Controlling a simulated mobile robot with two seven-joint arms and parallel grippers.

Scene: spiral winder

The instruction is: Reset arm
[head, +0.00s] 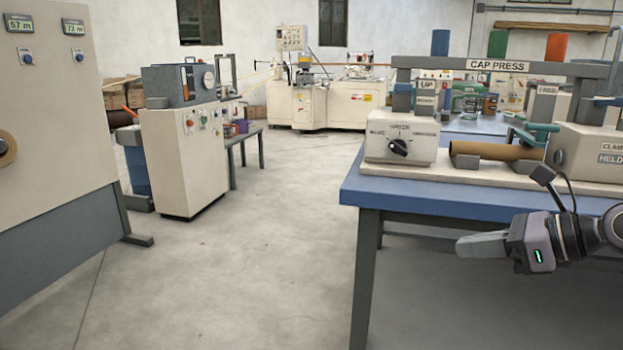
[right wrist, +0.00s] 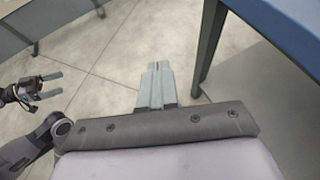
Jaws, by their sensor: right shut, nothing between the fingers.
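My right gripper (head: 468,245) is in front of the blue-topped table, below its front edge, and points left in the head view. Its two fingers lie together, shut and empty, and they show in the right wrist view (right wrist: 157,72) above the bare concrete floor. My left gripper (right wrist: 58,83) shows at the left of the right wrist view, with its two fingers apart and nothing between them. It is not in the head view.
The blue table (head: 440,200) carries the cap press (head: 497,66), a selector knob (head: 398,147) and a brown tube (head: 495,151). A cream cabinet (head: 180,160) and a large panel (head: 50,120) stand at left. The floor (head: 250,260) between is clear.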

